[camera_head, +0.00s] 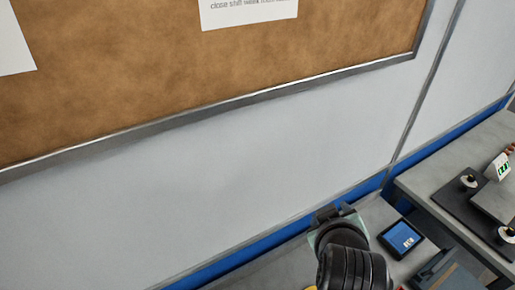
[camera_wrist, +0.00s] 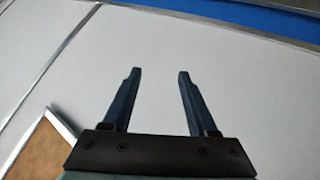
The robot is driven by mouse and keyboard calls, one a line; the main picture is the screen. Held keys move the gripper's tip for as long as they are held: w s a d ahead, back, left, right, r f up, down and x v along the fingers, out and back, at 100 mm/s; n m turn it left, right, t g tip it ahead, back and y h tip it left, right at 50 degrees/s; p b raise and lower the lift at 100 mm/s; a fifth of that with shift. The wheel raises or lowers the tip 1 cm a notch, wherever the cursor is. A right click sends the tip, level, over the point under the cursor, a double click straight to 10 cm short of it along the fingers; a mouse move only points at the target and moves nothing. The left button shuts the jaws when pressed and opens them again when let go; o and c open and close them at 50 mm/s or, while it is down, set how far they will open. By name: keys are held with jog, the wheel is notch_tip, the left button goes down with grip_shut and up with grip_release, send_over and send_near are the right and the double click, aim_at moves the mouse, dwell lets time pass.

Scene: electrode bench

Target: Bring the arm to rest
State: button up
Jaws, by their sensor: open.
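My gripper (camera_wrist: 158,76) shows in the wrist view with its two dark fingers apart and nothing between them. Behind the fingers is the plain pale wall panel. In the head view my arm's end (camera_head: 340,218) rises at the bottom, right of centre, in front of the back edge of the grey bench. The fingers are hard to make out there.
A cork board (camera_head: 200,70) with a metal frame and pinned papers hangs on the pale wall (camera_head: 240,165). A small blue-screened device (camera_head: 401,238) lies on the bench right of my arm. A dark plate with knobbed fittings (camera_head: 469,182) is at the far right.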

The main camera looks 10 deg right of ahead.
jog(key=w+a+r+m+t+b, duration=0.15)
jog(key=a+r+t, duration=0.35)
jog(key=r, duration=0.7)
jog(key=w+a+r+t+b, duration=0.25)
jog(key=a+r+t, duration=0.25)
jog(key=r, duration=0.7)
jog(key=s+a+r+t+y, duration=0.1)
jog(key=s+a+r+t, duration=0.1)
jog(key=r, duration=0.3)
jog(key=s+a+r+m+t+y+b, duration=0.1)
jog(key=s+a+r+t, duration=0.2)
jog(key=s+r, duration=0.2)
jog(key=s+a+r+t+y, duration=0.1)
jog(key=s+a+r+t, duration=0.1)
jog(key=r, duration=0.3)
jog(key=shift+s+a+r+t+y, duration=0.35)
jog(key=shift+s+a, duration=0.2)
jog(key=shift+s, duration=0.2)
jog(key=shift+c, duration=0.7)
jog(key=shift+s, duration=0.2)
